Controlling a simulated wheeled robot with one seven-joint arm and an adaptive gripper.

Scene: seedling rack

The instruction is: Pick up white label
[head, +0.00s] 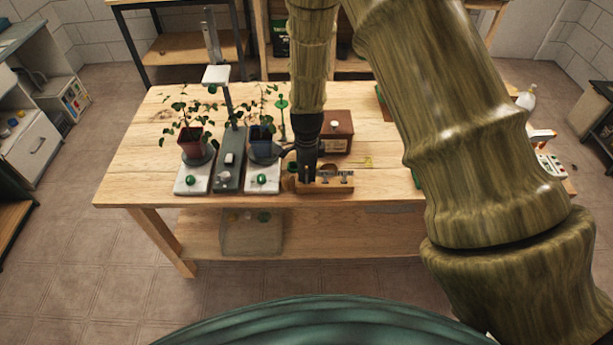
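I cannot single out the white label with certainty. A small white piece (229,158) sits on the dark grey stand between the two potted plants, and a pale tag shows on the front of the brown wooden box (338,127). My gripper (307,178) points down at the left end of a low wooden block (340,185) that carries small metal parts. The gripper hides part of this block and whatever is between its fingers. Its fingers are small and dark here, so their opening is unclear.
A plant in a red pot (193,145) and one in a dark blue pot (261,140) stand left of my gripper on white bases with green knobs. An upright grey post (228,105) rises between them. The front left of the wooden table (130,180) is clear.

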